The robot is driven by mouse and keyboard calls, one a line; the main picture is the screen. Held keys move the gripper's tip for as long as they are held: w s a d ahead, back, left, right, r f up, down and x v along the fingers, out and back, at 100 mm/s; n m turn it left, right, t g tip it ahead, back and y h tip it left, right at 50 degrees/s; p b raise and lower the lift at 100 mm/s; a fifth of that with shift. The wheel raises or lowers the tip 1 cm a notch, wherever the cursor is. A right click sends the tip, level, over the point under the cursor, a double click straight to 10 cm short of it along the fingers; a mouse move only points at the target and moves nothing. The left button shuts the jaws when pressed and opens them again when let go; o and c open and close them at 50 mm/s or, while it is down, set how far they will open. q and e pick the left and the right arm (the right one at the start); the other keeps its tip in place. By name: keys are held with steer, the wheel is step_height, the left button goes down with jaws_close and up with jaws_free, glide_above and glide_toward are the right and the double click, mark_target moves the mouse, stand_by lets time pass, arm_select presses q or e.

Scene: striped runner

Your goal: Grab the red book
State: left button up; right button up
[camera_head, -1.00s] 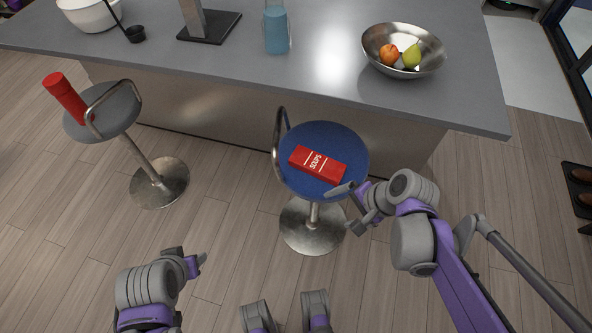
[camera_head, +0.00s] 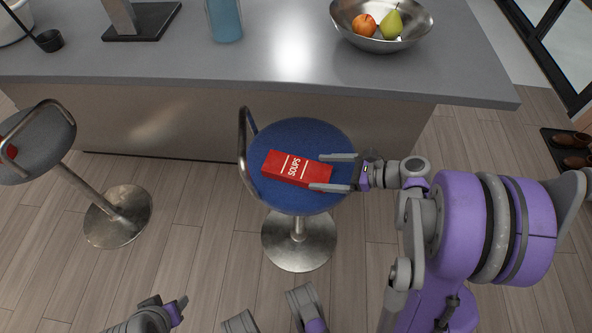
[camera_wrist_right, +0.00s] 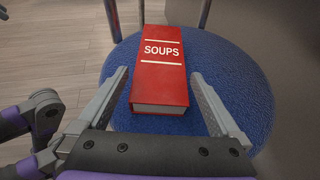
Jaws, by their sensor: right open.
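The red book (camera_head: 296,168), marked SOUPS, lies flat on the blue stool seat (camera_head: 300,203). My right gripper (camera_head: 327,173) is open at the book's right end, its two fingers pointing left, one on the far side and one on the near side. In the right wrist view, the book (camera_wrist_right: 160,75) lies lengthwise ahead, its near end between the open fingertips (camera_wrist_right: 158,75), with a gap on each side. My left gripper (camera_head: 169,305) is low in the head view, well away from the book; its jaws are too small to judge.
The blue stool has a metal back rail (camera_head: 243,150) on its left. A grey counter (camera_head: 270,85) stands behind, with a fruit bowl (camera_head: 350,32) and a blue bottle (camera_head: 224,20). The floor between the stools is clear.

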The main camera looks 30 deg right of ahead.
mark_target(309, 171)
steer(key=b+x, duration=0.1)
steer(key=x, duration=0.4)
steer(key=shift+w, duration=0.1)
steer(key=shift+c, duration=0.3)
